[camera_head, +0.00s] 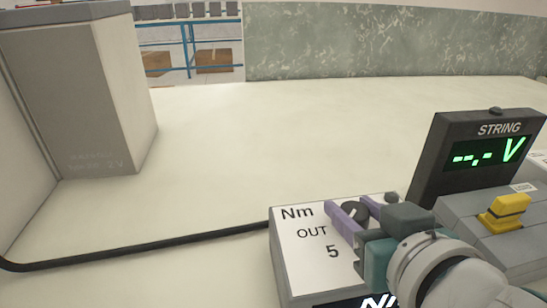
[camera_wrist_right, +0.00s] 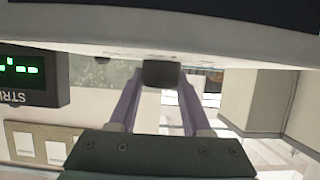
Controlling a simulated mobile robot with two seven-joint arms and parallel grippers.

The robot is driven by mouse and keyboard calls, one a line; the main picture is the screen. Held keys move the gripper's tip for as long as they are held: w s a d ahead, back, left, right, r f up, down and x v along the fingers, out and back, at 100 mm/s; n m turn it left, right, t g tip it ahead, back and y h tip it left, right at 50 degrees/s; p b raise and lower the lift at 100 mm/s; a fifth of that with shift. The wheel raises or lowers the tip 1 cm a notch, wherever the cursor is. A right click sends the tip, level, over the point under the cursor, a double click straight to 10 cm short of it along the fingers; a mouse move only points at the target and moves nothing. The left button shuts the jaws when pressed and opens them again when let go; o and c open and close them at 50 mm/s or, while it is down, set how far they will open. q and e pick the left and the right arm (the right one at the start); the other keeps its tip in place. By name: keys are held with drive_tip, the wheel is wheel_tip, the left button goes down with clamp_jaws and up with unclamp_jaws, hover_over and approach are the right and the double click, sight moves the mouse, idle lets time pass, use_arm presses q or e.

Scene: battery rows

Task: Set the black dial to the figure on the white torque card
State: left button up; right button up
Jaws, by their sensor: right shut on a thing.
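The black dial (camera_head: 352,210) stands on the white top face of a box (camera_head: 300,250) marked "Nm", "OUT" and "5". My right gripper (camera_head: 354,213) has its purple fingers on either side of the dial and is shut on it. In the right wrist view the dial (camera_wrist_right: 160,74) sits between the two fingertips (camera_wrist_right: 161,80). The dial's pointer and much of its scale are hidden by the gripper; I cannot read its setting. I cannot make out a white torque card with a figure. My left gripper is not in view.
A dark "STRING" display (camera_head: 480,155) reads "--.- V" in green, behind a grey unit with a yellow switch (camera_head: 504,211). A tall grey battery block (camera_head: 85,100) stands at the left. A black cable (camera_head: 150,248) crosses the pale surface, whose middle is clear.

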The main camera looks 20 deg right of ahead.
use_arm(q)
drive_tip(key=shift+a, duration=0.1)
use_arm(e)
clamp_jaws()
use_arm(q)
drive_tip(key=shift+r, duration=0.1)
